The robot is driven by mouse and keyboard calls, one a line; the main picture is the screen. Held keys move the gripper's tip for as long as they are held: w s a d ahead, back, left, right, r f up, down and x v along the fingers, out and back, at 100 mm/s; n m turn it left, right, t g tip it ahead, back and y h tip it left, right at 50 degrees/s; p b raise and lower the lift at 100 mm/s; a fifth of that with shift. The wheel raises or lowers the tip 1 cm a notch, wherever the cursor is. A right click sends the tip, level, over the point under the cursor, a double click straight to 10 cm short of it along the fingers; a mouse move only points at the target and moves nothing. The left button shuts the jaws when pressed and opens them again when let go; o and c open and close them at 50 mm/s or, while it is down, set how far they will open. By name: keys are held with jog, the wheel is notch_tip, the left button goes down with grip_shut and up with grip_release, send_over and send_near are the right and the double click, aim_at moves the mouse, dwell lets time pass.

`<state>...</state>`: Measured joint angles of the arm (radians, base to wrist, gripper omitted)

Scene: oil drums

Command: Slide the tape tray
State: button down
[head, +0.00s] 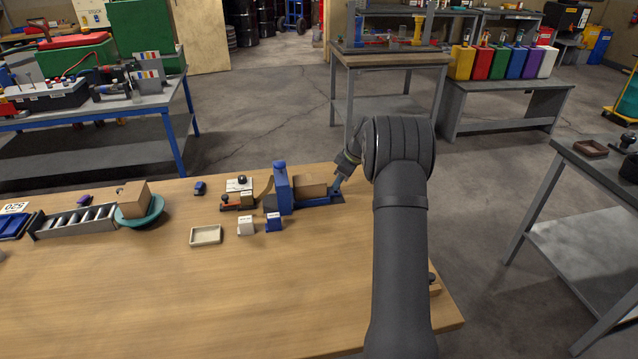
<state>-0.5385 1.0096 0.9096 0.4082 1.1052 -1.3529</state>
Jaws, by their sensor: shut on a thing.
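A blue taping device (282,188) stands upright near the far edge of the wooden table. A low blue tape tray (318,201) runs out from it to the right, with a brown cardboard box (310,184) on it. My gripper (339,181) is at the right end of this tray, shut on its small upright blue part. The fingertips are small in this view, and my arm comes in from the front right.
A shallow beige dish (206,235), a white block (246,226) and a blue block (274,222) sit in front. The table (200,300) is clear in front.

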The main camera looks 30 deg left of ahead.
jog(key=w+d, duration=0.3)
jog(key=shift+w+d, duration=0.2)
jog(key=c, duration=1.2)
grip_release()
jog(key=shift+c, duration=0.2)
jog(key=v, duration=1.7)
jog(key=shift+d+r, duration=0.15)
jog(key=shift+r, duration=0.05)
jog(key=shift+f, duration=0.1)
jog(key=x, duration=1.7)
jog(key=shift+s+a+f, duration=0.1)
jog(key=shift+a, duration=0.2)
